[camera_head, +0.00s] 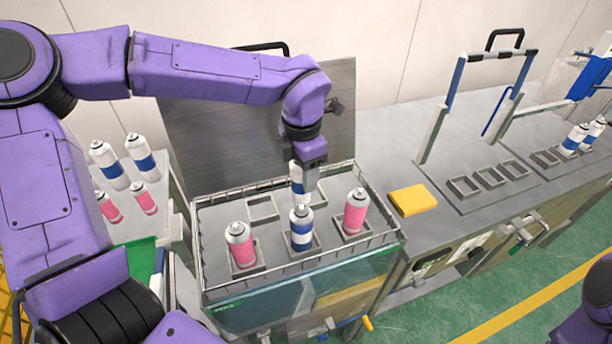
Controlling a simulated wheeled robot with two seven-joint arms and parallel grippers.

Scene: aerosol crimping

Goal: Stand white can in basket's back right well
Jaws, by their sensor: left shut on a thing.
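My left gripper (305,163) points down over the back of the wire basket (378,248) and is shut on a white can with a blue band (298,186). The can is upright at the basket's back right. Its lower end is partly hidden behind the front can, so I cannot tell whether it rests in the well or hangs just above it. The back left well (262,208) is empty. Along the front stand a pink can (240,246) at left, a white can with blue bands (301,230) in the middle and a pink can (355,211) at right. My right gripper is out of view.
More white-and-blue and pink cans (110,166) stand on a side table at left. A yellow block (412,200) lies right of the basket. A fixture with empty square holders (490,177) and a tall frame is further right, with white-and-blue cans (574,139) beyond. A metal panel (200,140) stands behind.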

